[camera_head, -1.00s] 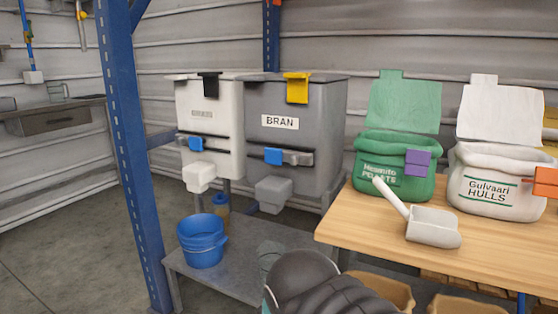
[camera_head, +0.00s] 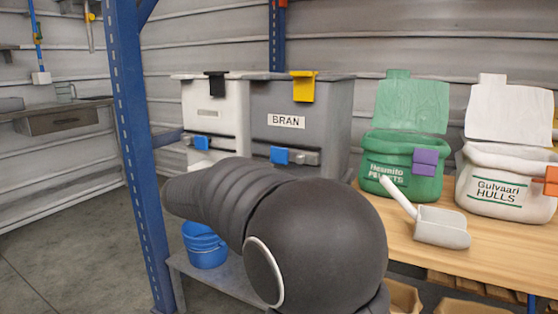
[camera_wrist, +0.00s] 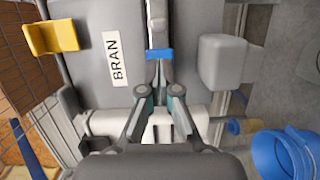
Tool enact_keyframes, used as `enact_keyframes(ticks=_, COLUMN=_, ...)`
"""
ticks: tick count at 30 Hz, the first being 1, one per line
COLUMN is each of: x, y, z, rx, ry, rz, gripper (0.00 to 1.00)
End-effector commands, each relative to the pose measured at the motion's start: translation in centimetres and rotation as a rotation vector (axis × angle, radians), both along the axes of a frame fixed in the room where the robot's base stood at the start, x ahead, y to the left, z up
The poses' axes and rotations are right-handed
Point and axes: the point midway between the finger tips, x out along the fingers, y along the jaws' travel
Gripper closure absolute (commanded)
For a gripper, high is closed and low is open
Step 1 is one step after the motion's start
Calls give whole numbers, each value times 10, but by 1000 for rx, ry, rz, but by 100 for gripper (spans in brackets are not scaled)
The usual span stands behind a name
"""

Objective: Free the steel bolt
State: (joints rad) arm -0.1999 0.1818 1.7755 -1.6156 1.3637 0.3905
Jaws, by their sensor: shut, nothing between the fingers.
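The grey BRAN hopper (camera_head: 340,115) has a horizontal bar across its front with a blue piece (camera_head: 279,155) and the steel bolt (camera_head: 306,158) beside it. In the wrist view the blue piece (camera_wrist: 160,53) lies straight ahead of my gripper, and the bar with the bolt (camera_wrist: 157,18) runs upward from it. My gripper (camera_wrist: 158,80) is shut and empty. Its tips are close to the blue piece; I cannot tell whether they touch it. In the head view my arm hides my gripper and the hopper's lower front.
A white hopper (camera_head: 206,115) stands to the left, with a blue bucket (camera_head: 205,246) on the low shelf below. A blue post (camera_head: 138,160) rises at left. At right, a wooden table (camera_head: 400,230) bears a green pellets sack (camera_head: 420,170), a hulls sack (camera_head: 495,170) and a scoop (camera_head: 442,228).

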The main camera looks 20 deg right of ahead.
Motion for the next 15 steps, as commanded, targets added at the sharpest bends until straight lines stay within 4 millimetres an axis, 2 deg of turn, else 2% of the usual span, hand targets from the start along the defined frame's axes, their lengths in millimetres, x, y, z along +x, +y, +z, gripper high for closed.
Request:
enact_keyframes(ticks=3, x=9, y=4, z=4, rx=-33, ry=-11, rz=9, gripper=100)
enact_keyframes(ticks=15, x=10, y=1, z=4, rx=-36, ry=-13, rz=8, gripper=100)
